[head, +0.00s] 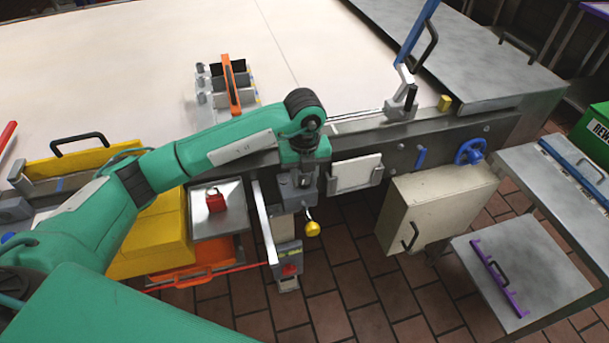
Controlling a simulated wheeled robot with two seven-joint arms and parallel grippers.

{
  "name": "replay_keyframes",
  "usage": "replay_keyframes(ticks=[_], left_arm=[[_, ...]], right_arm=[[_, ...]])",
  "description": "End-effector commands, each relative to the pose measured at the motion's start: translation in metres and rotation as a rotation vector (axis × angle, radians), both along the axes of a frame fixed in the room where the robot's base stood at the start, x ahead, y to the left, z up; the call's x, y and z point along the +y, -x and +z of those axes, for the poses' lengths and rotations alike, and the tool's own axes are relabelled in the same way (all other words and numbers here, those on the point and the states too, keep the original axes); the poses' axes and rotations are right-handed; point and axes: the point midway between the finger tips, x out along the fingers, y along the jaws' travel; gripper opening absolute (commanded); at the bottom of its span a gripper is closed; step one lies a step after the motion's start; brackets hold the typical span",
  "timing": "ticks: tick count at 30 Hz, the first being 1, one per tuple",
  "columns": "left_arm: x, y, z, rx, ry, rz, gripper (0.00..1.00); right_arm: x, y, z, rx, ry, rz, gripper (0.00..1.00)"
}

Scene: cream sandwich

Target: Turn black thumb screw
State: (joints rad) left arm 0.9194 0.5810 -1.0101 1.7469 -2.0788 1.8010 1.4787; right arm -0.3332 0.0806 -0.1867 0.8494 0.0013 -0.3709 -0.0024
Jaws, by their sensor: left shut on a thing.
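My left arm reaches in from the left, and its gripper (298,200) points down at the front side of the machine. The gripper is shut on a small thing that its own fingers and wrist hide. I cannot pick out the black thumb screw for sure; the spot at the fingertips is covered. A yellow ball knob (312,229) on a short lever shows just below and right of the gripper. My right gripper is not in view.
A grey post with a red button box (289,268) stands below the gripper. A red padlock (215,200) lies on a metal plate to the left. A white cabinet (437,208) and a blue handwheel (470,151) are to the right. The pale belt (150,60) lies behind.

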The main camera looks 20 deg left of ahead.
Motion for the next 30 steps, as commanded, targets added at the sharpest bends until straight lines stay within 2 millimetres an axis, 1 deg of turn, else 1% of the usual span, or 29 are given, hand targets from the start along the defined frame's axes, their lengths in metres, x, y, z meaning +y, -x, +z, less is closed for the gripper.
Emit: replay_keyframes(ticks=[4,10,18,26,27,29,30], left_arm=[[0.000,-0.001,0.002,-0.005,0.000,0.080,0.09],[0.001,-0.002,0.002,-0.005,0.000,0.144,0.09],[0.001,-0.002,0.002,-0.005,0.000,0.169,0.09],[0.001,-0.002,0.002,-0.006,0.001,0.169,0.09],[0.001,-0.002,0.002,-0.006,0.001,0.169,0.34],[0.001,-0.002,0.002,-0.005,0.000,0.168,0.46],[0.001,-0.002,0.002,-0.005,0.000,0.168,0.54]], right_arm=[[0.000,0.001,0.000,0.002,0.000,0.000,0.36],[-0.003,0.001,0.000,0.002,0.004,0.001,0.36],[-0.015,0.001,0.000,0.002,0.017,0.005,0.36],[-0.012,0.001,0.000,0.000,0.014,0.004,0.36],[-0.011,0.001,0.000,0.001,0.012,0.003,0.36],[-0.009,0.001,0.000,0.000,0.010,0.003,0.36],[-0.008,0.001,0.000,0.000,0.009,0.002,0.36]])
